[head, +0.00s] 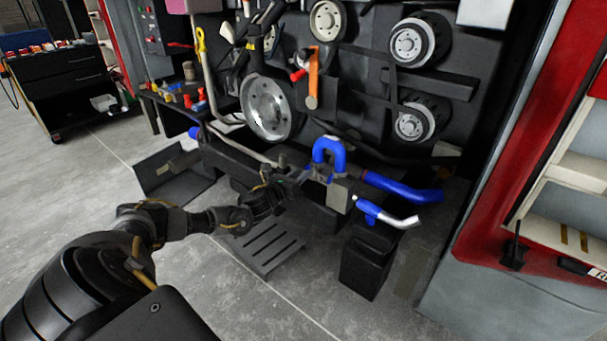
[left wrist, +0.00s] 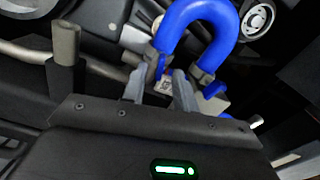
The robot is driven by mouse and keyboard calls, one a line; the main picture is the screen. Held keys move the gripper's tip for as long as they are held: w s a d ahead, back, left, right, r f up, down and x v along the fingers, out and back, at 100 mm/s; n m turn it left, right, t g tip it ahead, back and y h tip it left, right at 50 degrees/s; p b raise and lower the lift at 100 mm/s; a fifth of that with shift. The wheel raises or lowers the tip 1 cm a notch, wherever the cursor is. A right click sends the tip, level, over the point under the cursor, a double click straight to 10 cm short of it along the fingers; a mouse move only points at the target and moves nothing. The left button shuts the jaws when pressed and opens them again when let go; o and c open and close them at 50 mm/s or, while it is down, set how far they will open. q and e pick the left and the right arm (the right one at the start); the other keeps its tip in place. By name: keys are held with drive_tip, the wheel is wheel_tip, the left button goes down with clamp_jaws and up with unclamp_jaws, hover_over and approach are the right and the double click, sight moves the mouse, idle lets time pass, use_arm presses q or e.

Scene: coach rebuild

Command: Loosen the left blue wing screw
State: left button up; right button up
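A blue U-shaped hose (head: 329,147) stands on the dark pipework at the lower front of the engine bay. It also arches across the top of the left wrist view (left wrist: 205,20). A small blue wing screw (left wrist: 160,67) shows at the foot of the hose's left leg. A second small blue piece (left wrist: 215,89) is at the right leg. My left gripper (head: 303,178) reaches in from the left, just below the hose. In the left wrist view its two fingers (left wrist: 160,80) stand apart, with the left wing screw between or just beyond their tips; contact cannot be told. My right gripper is not in view.
Another blue hose (head: 402,188) and a blue-and-silver pipe (head: 387,215) lie to the right. Pulleys (head: 412,45) and a large metal disc (head: 268,108) are above. A slotted dark step (head: 264,246) lies below my arm. The floor at left is open.

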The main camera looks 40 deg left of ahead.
use_arm(q)
drive_tip(key=shift+w, duration=0.85)
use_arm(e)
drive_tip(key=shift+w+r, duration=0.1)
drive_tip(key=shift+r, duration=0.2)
use_arm(q)
drive_tip(key=shift+c, duration=0.3)
clamp_jaws()
